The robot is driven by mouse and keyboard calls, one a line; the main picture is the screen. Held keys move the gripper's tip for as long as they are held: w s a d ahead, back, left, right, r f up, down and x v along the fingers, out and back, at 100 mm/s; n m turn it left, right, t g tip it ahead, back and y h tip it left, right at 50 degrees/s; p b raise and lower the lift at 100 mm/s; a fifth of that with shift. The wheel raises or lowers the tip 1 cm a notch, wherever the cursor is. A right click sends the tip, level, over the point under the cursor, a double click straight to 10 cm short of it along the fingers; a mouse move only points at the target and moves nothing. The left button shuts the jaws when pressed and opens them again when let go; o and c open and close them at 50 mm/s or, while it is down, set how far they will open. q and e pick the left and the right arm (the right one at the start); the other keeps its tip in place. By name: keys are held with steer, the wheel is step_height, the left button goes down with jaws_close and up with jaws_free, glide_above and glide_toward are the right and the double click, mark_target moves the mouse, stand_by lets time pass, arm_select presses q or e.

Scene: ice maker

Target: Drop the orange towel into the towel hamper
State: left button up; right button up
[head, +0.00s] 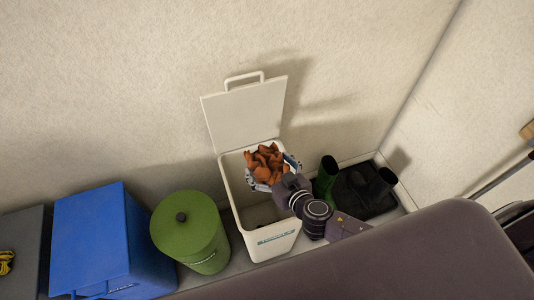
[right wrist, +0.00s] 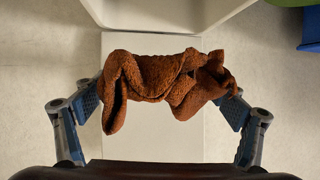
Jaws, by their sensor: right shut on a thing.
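The orange towel (head: 265,162) is a crumpled brown-orange cloth. It is over the opening of the white towel hamper (head: 238,190), whose lid (head: 245,112) stands open against the wall. My right gripper (head: 273,172) is shut on the towel, with its fingers on either side of it. In the right wrist view the towel (right wrist: 160,88) is bunched between the two blue finger pads, and the hamper's pale rim (right wrist: 165,28) shows beyond it. Part of the hamper's dark inside shows below the towel in the head view. My left gripper is not in view.
A green lidded bin (head: 198,238) and a blue box (head: 100,240) stand left of the hamper. Dark green boots (head: 326,178) stand on a black tray (head: 362,205) at its right. A large dark surface (head: 400,262) fills the lower right.

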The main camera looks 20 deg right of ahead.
steer(key=shift+a+f, duration=0.15)
steer(key=shift+f, duration=0.2)
step_height(320, 180, down, 5)
steer(key=b, duration=0.4)
steer(key=shift+f+b, duration=0.15)
steer(key=shift+b, duration=0.15)
steer(key=o, duration=0.9)
steer(key=shift+s, duration=0.1)
steer(key=shift+s, duration=0.1)
steer(key=v, duration=1.1)
steer(key=shift+s+r, duration=0.2)
steer(key=shift+s, duration=0.1)
steer(key=shift+d, duration=0.2)
